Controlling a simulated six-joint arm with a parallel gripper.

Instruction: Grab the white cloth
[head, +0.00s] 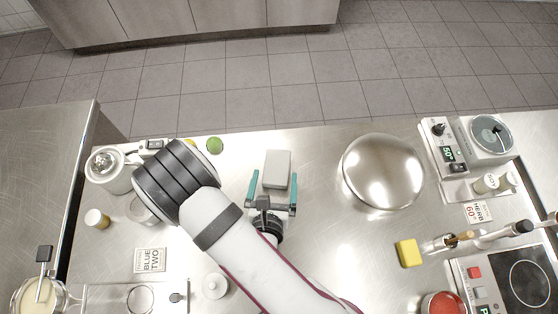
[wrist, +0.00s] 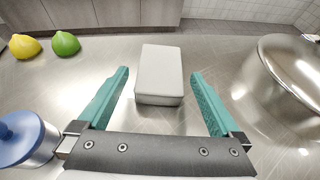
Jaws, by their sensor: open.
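The white cloth (head: 277,168) is a pale, folded, block-like rectangle lying flat on the steel counter. In the wrist view the cloth (wrist: 160,74) lies ahead and between the lines of the two teal fingers. My gripper (head: 272,190) is open, with its fingers spread wider than the cloth. In the wrist view my gripper (wrist: 160,76) holds nothing, and I see no contact with the cloth.
A shiny steel bowl (head: 383,171) stands to the right of the cloth. A lime (head: 214,145) and a lemon (wrist: 25,47) lie to the left. A blue-lidded pot (wrist: 25,138) is near my left finger. A yellow sponge (head: 409,253) lies at the right. Bare counter surrounds the cloth.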

